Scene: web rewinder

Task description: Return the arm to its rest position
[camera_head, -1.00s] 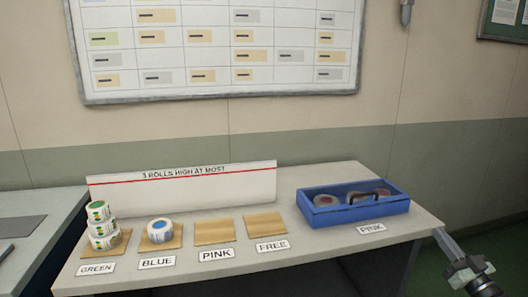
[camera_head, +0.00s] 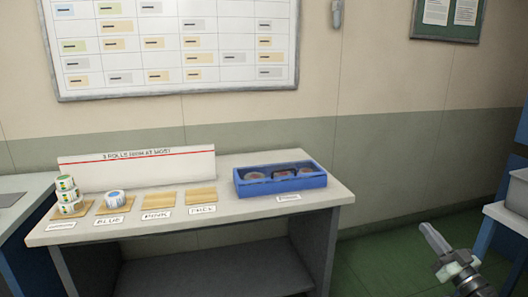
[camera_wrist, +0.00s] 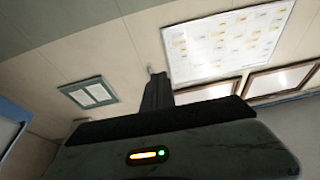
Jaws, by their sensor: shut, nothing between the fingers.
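My gripper (camera_head: 426,230) is at the lower right of the head view, to the right of the table (camera_head: 240,206) and over the green floor. Its fingers are together and hold nothing. In the wrist view the shut fingers (camera_wrist: 157,92) point towards the wall, with the whiteboard and the notice board beyond. They touch nothing there.
The table holds a blue crate (camera_head: 282,184) with rolls inside, a stack of green-labelled rolls (camera_head: 68,195), a blue-labelled roll (camera_head: 115,199) and empty pads at PINK (camera_head: 158,201) and FREE (camera_head: 201,197). Grey and blue equipment (camera_head: 513,210) stands at the right edge.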

